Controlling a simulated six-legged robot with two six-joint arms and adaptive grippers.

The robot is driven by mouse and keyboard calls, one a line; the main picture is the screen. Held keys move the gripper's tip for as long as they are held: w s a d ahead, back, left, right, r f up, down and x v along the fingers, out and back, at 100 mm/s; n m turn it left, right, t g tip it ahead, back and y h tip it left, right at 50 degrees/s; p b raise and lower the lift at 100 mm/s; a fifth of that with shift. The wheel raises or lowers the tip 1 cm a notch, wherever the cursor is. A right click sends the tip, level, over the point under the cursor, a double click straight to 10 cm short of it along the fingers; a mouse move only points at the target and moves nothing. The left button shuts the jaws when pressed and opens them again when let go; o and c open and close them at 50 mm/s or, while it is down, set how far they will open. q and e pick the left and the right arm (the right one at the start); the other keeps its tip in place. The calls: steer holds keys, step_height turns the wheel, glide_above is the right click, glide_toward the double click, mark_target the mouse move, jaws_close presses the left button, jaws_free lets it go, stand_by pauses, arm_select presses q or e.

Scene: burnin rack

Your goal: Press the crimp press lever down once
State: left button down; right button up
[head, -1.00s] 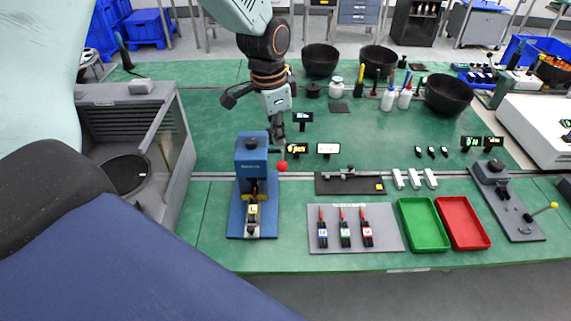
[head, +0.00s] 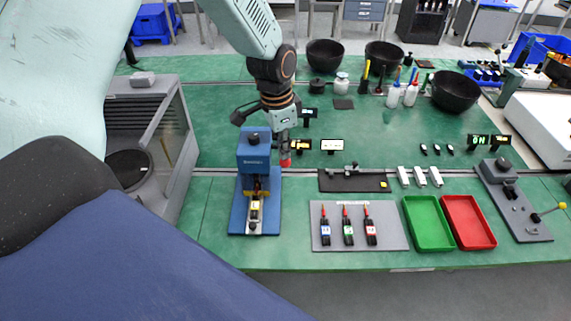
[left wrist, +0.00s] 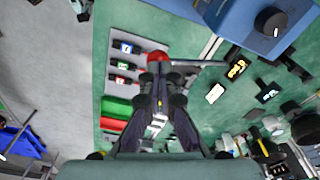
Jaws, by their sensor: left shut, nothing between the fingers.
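The crimp press is a blue machine (head: 254,158) on a blue base plate at the front left of the bench. Its lever ends in a red ball knob (head: 285,163) on the right side of the press. The knob also shows in the left wrist view (left wrist: 158,57), with a thin rod running from it toward the blue press body (left wrist: 240,22). My left gripper (head: 284,153) is shut and empty, its fingertips right at the knob and partly covering it. In the wrist view the fingertips (left wrist: 158,72) overlap the knob's edge; I cannot tell whether they touch. My right gripper is out of view.
A grey mat (head: 320,240) with several red-tipped tools lies right of the press. Beyond it are a green tray (head: 410,235) and a red tray (head: 455,237). A grey open-fronted cabinet (head: 185,165) stands left. Small lit displays (head: 332,146) stand behind the knob.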

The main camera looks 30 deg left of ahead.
arm_select(q)
steer(key=shift+s+f+b, duration=0.1)
steer(key=shift+f+b, duration=0.2)
steer(key=shift+f, duration=0.25)
steer(key=shift+s+d+r, duration=0.15)
steer(key=shift+d, duration=0.05)
